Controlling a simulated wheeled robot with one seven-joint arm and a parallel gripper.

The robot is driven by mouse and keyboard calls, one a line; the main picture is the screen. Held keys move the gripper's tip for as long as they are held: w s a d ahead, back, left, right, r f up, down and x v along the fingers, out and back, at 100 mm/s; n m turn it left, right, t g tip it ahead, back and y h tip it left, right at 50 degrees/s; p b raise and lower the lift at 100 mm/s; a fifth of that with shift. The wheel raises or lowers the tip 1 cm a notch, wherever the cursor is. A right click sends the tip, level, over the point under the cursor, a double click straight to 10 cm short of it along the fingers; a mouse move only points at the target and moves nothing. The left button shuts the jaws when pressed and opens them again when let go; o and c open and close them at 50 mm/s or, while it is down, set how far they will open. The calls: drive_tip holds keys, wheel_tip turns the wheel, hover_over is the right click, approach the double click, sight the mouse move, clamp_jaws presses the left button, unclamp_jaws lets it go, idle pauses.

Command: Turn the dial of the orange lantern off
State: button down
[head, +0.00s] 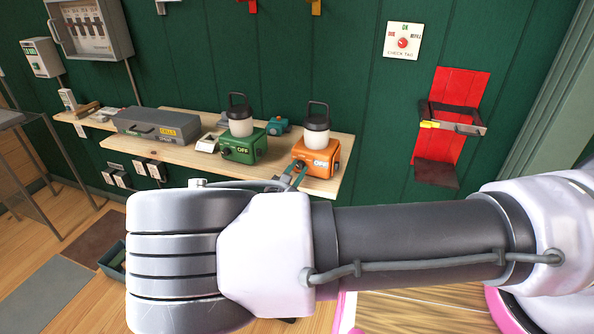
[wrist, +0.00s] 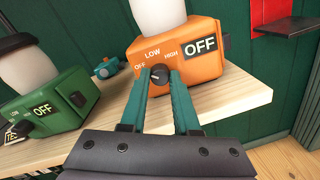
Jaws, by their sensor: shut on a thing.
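The orange lantern (head: 320,157) stands upright on the right end of the wooden shelf, with a white globe and a dark top handle. In the wrist view the orange lantern (wrist: 178,52) shows the labels OFF, LOW and HIGH around its dark dial (wrist: 160,77), and a large OFF plate to the right. My gripper (wrist: 161,76) has its two teal fingers on either side of the dial, shut on it. In the head view my gripper (head: 293,176) is at the lantern's front, and my arm covers the space below. The dial's exact setting is hard to read between the fingertips.
A green lantern (head: 243,146) marked OFF stands just left of the orange one. A grey case (head: 157,126) lies further left on the shelf (head: 190,160). A small teal object (head: 278,125) sits behind. A red wall panel with a bracket (head: 452,122) is at right.

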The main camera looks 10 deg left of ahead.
drive_tip(key=shift+f+n, duration=0.1)
drive_tip(key=shift+n, duration=0.9)
drive_tip(key=c, duration=0.6)
unclamp_jaws()
drive_tip(key=shift+c, duration=0.2)
drive_tip(key=s+a, duration=0.1)
drive_tip(key=s, duration=0.9)
drive_tip(key=shift+s+a, duration=0.25)
drive_tip(key=shift+s, duration=0.1)
